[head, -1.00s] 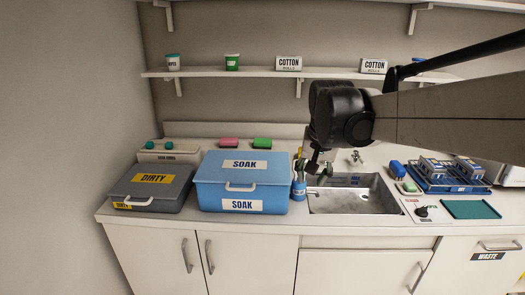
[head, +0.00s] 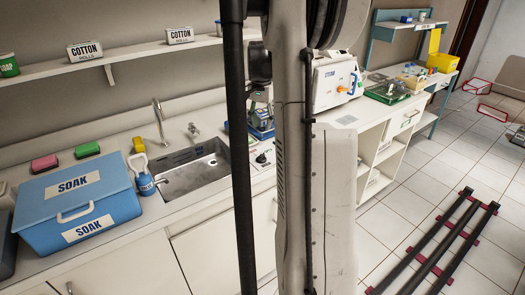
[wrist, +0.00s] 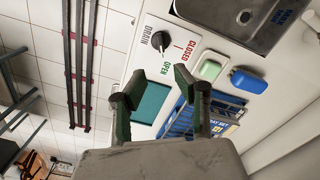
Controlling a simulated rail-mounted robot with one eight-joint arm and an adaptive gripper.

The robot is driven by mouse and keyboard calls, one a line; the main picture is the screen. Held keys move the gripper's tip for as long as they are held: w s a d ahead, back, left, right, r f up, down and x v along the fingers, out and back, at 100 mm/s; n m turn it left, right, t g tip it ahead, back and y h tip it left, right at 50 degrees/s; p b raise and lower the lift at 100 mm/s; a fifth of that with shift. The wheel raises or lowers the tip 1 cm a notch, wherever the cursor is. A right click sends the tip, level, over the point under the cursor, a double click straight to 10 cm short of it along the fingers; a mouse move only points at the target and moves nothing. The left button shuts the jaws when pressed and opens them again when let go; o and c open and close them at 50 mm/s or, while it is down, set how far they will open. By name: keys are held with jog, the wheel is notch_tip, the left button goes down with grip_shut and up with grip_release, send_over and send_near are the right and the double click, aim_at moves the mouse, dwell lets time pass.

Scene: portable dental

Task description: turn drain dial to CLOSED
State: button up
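The drain dial is a black round knob (wrist: 160,41) on a white plate beside the sink. The plate carries the words DRAIN, a red CLOSED (wrist: 189,52) and a green OPEN (wrist: 165,68). The knob's pale mark seems to point toward OPEN. My arm hides much of the counter around the dial in the head view.
The metal sink (head: 205,168) lies left of the dial. In the wrist view a green soap bar (wrist: 210,70), a blue block (wrist: 249,81), a teal mat (wrist: 153,102) and a blue rack (wrist: 212,118) are close by. The blue SOAK box (head: 80,205) stands farther left.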

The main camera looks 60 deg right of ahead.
aim_at(261, 155)
notch_tip(261, 155, down, 14)
jog(key=shift+a+r, duration=0.1)
jog(key=shift+r, duration=0.1)
dwell(0.4)
grip_shut()
